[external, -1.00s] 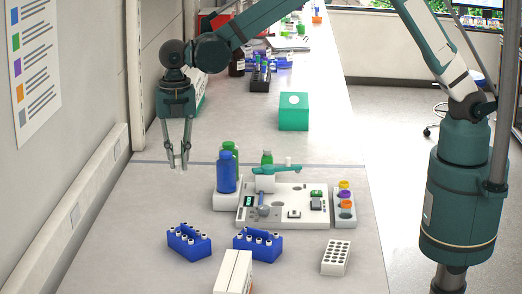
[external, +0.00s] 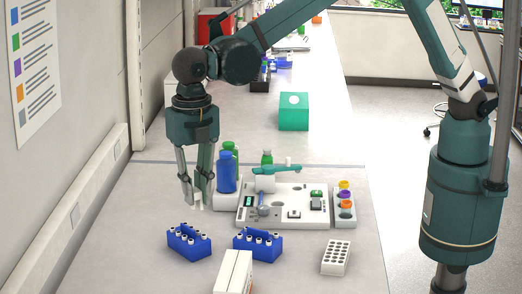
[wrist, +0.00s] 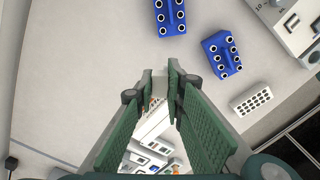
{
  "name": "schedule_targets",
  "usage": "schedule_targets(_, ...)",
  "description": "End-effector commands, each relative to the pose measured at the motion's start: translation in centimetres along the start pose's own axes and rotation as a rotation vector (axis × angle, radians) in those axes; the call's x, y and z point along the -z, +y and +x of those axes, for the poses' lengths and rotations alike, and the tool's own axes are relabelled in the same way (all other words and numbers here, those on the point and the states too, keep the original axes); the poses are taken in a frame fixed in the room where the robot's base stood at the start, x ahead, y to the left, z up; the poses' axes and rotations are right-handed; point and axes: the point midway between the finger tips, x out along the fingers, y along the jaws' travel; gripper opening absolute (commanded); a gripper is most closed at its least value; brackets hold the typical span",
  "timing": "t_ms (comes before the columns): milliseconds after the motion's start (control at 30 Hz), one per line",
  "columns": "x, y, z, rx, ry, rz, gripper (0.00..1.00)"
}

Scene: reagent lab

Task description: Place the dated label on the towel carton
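A teal box with a white round mark (external: 294,112) stands on the bench behind the instrument. A white carton (external: 233,271) stands at the front of the bench; a white surface with reddish print (wrist: 153,113) shows between my fingers in the wrist view. I cannot tell which box is the towel carton. My gripper (external: 197,203) points down over the left of the bench, left of the blue bottle. Its fingertips (wrist: 160,73) are a little apart. Something pale shows between them; I cannot tell whether it is held. I cannot make out a dated label.
Two blue vial racks (external: 188,243) (external: 257,243) stand in front of my gripper. A blue bottle (external: 227,171) and a white instrument (external: 283,207) are to its right. A white rack (external: 336,257) is at front right. The bench's left side is mostly clear; a wall borders it.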

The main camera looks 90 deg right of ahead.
Motion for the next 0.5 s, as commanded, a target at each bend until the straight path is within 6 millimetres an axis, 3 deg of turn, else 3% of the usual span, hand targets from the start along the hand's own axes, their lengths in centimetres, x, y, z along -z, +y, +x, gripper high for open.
schedule_targets(33,1.9,0.2,-0.3,0.000,0.000,-0.020,0.08)
schedule_targets(300,10.7,0.5,-1.6,0.000,0.000,-0.110,0.08)
schedule_targets(500,15.4,0.3,-2.3,0.000,0.000,-0.159,0.08)
